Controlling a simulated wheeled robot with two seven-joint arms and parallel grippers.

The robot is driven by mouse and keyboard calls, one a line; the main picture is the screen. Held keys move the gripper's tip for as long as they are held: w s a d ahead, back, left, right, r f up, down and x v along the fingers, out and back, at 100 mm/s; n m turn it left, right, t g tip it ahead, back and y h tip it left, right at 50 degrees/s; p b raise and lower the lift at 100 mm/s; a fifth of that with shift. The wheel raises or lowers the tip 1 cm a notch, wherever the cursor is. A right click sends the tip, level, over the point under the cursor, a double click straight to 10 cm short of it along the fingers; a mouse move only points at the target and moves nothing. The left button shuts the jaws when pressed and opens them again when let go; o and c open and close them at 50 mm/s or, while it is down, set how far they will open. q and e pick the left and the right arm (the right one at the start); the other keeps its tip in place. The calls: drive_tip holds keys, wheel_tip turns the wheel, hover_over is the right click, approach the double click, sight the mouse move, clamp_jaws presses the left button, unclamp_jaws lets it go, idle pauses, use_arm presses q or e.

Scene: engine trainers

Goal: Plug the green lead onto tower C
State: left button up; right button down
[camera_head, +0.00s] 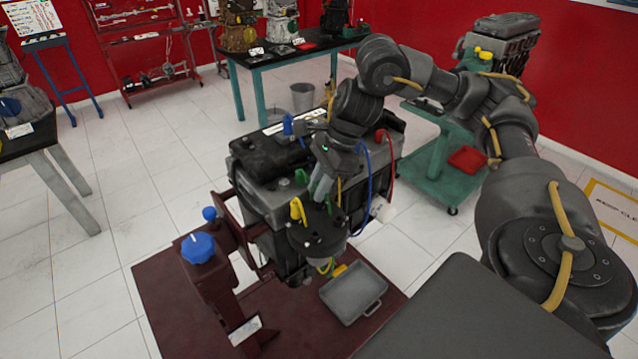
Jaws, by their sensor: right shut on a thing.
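My right gripper (319,190) reaches down from above onto the engine (265,200) on its stand. It is shut, with the green lead (301,178) at its fingers; the fingers and wrist hide part of the lead. A black round cap (318,238) with several towers sits at the engine's near end, just below the gripper. A yellow lead's boot (297,209) stands on the cap's left side. I cannot read any tower letters, so I cannot tell which is tower C. My left gripper is not in view.
A blue lead (366,190) and a red lead (390,165) hang at the engine's right side. A grey tray (353,291) lies on the dark red stand base (165,290). A blue knob (198,248) rises at the left. A green cart (440,165) stands behind.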

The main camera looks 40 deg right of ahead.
drive_tip(key=shift+f, duration=0.5)
idle(0.9)
drive_tip(key=c, duration=1.2)
unclamp_jaws()
drive_tip(key=p+v, duration=0.2)
drive_tip(key=v, duration=0.9)
drive_tip(key=shift+p, duration=0.3)
